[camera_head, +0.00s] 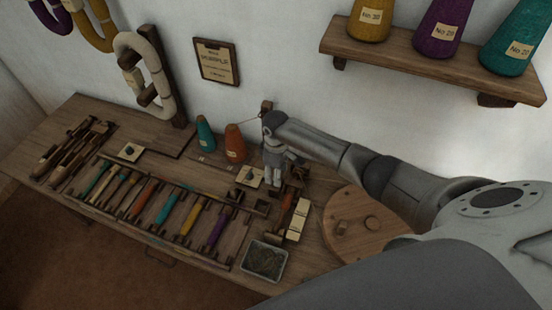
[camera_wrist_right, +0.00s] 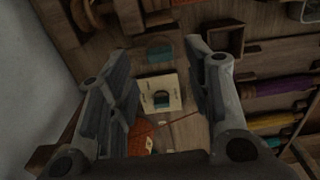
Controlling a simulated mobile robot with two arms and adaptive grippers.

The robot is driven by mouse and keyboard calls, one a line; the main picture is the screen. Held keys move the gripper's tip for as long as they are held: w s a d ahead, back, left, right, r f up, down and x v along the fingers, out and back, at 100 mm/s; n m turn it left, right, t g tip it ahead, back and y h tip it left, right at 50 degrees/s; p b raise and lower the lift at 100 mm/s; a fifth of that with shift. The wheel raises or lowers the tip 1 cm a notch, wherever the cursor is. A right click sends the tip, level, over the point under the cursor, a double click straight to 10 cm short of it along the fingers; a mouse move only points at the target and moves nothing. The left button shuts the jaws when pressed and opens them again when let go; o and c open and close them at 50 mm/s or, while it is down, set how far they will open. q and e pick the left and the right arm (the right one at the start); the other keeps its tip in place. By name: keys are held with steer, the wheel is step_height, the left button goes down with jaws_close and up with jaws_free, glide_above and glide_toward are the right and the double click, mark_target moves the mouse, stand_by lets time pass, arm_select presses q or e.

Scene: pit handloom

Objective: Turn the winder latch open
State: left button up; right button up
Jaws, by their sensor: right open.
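My right gripper (camera_head: 274,178) reaches in from the right and points down over the back right part of the wooden bench. In the right wrist view its two fingers (camera_wrist_right: 165,85) are spread apart with nothing held. Between them, further down, is a cream square plate (camera_wrist_right: 160,94) with a small dark block on it. This plate also shows in the head view (camera_head: 245,177), just left of the gripper. I cannot tell for sure which part is the winder latch; the gripper hides some of the bench there. My left gripper is not in view.
An orange cone (camera_head: 235,143) and a teal cone (camera_head: 205,134) stand just left of the gripper; a thin thread runs near them. Colored bobbins (camera_head: 168,204) lie in a rack. A grey tray (camera_head: 264,262) and round wooden disc (camera_head: 352,226) are nearby. A cone shelf (camera_head: 430,62) hangs above.

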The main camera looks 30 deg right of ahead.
step_height(320, 180, up, 8)
steer(key=shift+r, duration=0.25)
stand_by(0.5)
